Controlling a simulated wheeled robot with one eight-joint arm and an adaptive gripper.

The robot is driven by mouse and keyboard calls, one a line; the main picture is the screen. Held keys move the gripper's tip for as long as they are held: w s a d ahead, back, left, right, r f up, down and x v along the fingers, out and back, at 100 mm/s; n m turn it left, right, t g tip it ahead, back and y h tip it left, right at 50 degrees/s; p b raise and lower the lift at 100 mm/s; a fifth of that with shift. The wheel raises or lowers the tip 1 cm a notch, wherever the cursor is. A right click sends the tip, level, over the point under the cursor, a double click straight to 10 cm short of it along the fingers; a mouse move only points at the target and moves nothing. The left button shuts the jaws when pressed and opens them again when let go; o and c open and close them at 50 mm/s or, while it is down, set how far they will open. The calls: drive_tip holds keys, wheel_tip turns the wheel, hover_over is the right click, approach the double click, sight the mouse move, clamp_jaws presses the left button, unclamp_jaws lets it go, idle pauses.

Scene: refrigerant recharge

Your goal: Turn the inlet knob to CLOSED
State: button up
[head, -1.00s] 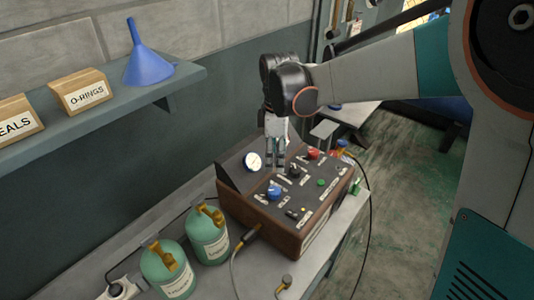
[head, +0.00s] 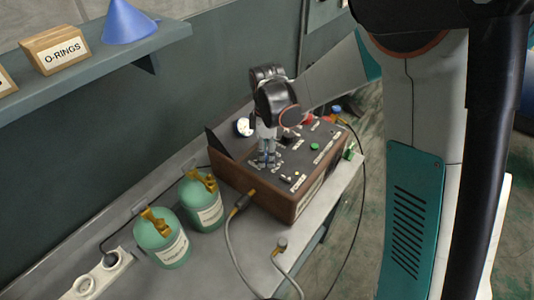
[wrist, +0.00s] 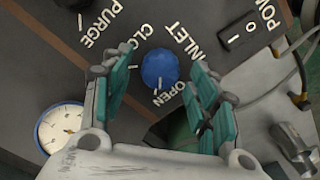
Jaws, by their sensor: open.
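The blue inlet knob (wrist: 160,68) sits on the dark panel of the control box (head: 262,196), between its CLOSED and OPEN labels. Its white mark points towards OPEN. My gripper (wrist: 160,75) is open, with one teal-padded finger on each side of the knob in the wrist view. I cannot tell whether the pads touch it. In the head view my gripper (head: 267,163) points down at the near-left part of the panel, and its fingers hide the blue knob. The CLOSED label is partly covered by the left finger.
A gauge (wrist: 60,128) stands left of the fingers and a power switch (wrist: 243,30) right. A red knob (head: 308,118) and a green button (head: 314,146) are farther along the panel. Two green cylinders (head: 204,207) (head: 160,240) and a hose (head: 232,225) are left of the box.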

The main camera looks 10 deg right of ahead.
drive_tip(key=shift+f, duration=0.25)
drive_tip(key=c, duration=1.1)
drive_tip(key=shift+o, duration=0.2)
